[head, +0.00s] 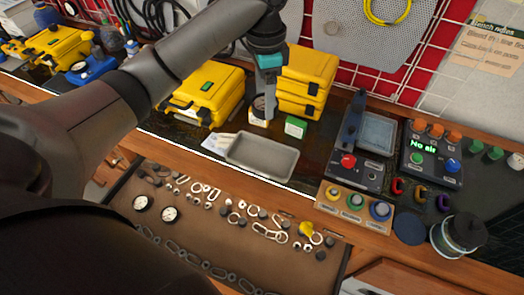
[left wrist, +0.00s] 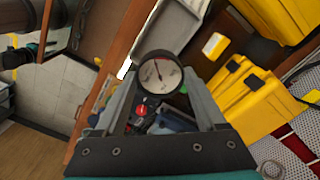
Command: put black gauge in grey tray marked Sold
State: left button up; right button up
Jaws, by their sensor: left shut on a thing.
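My left gripper (head: 266,100) is shut on the black gauge, which has a black rim and a white dial. In the left wrist view the gauge (left wrist: 160,77) sits between the fingertips, dial facing the camera. In the head view the gauge (head: 258,106) is mostly hidden by the fingers. The gripper is above the bench, behind the grey tray (head: 262,158). The tray looks empty, and a white card (head: 218,142) lies at its left end; its writing is too small to read. My right gripper is not in view.
Yellow cases (head: 204,92) stand behind the tray, with a small green-and-white box (head: 296,127) nearby. A control panel (head: 357,150) stands to the right. In front, an open drawer (head: 190,245) holds two white-faced gauges (head: 169,213) and several small fittings.

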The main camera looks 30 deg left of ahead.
pick_arm(q)
jog(key=shift+w+a+r+m, duration=0.15)
jog(key=shift+a+m, duration=0.2)
jog(key=shift+m, duration=0.05)
jog(key=shift+f, duration=0.2)
notch_tip(320, 180, down, 20)
jog(key=shift+r+b, duration=0.15)
jog(key=shift+b, duration=1.05)
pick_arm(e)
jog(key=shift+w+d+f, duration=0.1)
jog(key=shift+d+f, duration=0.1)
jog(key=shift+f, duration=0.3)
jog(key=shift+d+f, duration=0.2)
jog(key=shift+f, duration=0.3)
pick_arm(q)
jog(key=o, duration=1.6)
jog(key=shift+c, duration=0.2)
jog(key=shift+a, duration=0.1)
notch_tip(320, 180, up, 12)
jog(key=p, duration=0.2)
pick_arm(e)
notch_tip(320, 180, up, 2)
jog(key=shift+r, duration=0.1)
